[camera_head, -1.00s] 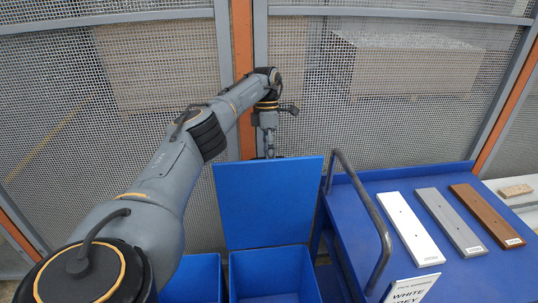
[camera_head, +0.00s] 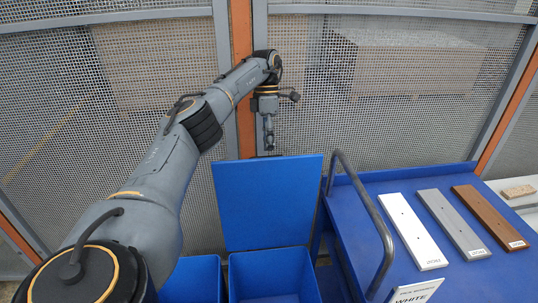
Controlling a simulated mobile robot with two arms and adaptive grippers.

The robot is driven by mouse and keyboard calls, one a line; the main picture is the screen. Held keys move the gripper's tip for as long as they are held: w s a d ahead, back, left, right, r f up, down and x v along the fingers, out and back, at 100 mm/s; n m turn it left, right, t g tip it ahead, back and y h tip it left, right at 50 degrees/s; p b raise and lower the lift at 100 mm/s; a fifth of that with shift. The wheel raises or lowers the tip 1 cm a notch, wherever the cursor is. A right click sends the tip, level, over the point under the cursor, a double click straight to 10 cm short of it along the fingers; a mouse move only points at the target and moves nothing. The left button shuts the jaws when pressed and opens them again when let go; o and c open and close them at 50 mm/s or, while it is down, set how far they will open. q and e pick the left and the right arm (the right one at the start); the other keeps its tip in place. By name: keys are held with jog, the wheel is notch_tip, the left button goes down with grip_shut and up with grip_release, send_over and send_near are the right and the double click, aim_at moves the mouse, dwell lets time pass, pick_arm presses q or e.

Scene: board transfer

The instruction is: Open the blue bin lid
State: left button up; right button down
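The blue bin lid (camera_head: 268,203) stands raised, nearly upright, at the back of the blue bin (camera_head: 275,250). The bin's inside shows in front of the lid. My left arm reaches in from the left. My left gripper (camera_head: 268,148) is just above the lid's top edge, near its middle. It looks clear of the lid, but the gap is hard to judge. Its fingers are small and seen edge-on, so I cannot tell whether they are open or shut. My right gripper is not in view.
A second blue bin (camera_head: 193,280) stands to the left. A blue cart (camera_head: 400,187) with a grey handle (camera_head: 372,215) is on the right, bearing a white board (camera_head: 411,230), a grey board (camera_head: 453,222) and a brown board (camera_head: 489,215). A mesh fence (camera_head: 400,120) closes the back.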

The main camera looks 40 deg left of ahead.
pick_arm(q)
jog(key=r, duration=0.4)
jog(key=shift+s+d+r, duration=0.25)
jog(key=shift+r, duration=0.15)
jog(key=shift+w+r, duration=0.1)
jog(key=shift+r, duration=0.3)
